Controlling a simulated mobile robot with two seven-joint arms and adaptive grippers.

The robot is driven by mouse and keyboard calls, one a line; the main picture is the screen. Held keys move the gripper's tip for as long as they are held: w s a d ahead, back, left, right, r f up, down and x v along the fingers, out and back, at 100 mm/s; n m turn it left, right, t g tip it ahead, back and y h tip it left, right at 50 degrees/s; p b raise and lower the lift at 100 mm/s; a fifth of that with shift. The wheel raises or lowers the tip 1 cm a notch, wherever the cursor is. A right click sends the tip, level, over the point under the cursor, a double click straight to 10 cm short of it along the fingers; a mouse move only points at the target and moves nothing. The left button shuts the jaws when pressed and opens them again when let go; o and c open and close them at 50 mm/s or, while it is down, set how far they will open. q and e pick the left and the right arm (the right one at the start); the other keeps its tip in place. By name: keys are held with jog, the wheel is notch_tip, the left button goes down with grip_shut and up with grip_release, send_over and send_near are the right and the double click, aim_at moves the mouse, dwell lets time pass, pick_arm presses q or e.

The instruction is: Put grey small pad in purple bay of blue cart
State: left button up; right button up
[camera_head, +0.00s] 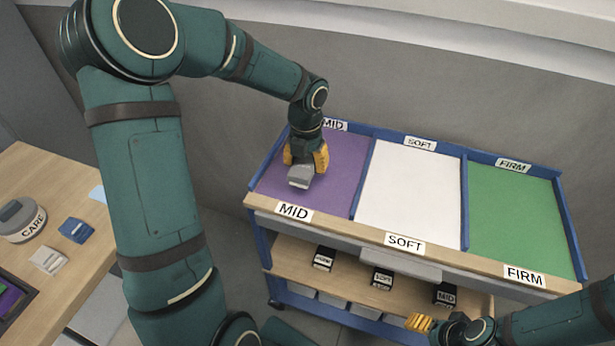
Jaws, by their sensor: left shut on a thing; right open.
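The blue cart (363,188) stands at centre right with three bays on top. The purple bay (332,173) is on the left and labelled MID, the white bay (407,193) is labelled SOFT, and the green bay (513,217) is labelled FIRM. My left gripper (305,165) is shut on the grey small pad (300,176), over the purple bay. I cannot tell whether the pad touches the bay floor. My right gripper (419,323) is open and empty at the lower right, in front of the cart's lower shelf.
A wooden table (55,180) at the left holds a round grey CARE item (22,220), a blue pad (76,230), a white pad (49,261) and a dark tray (12,300). Several black labelled blocks sit on the cart's lower shelf (350,278). The white and green bays are empty.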

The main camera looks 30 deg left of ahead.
aim_at(306, 160)
pick_arm(q)
notch_tip(306, 160, down, 6)
jog(key=shift+r+b, duration=0.25)
jog(key=shift+b, duration=0.55)
jog(key=shift+r, duration=0.1)
jog(key=o, duration=1.3)
notch_tip(306, 160, up, 12)
jog(key=p, duration=0.3)
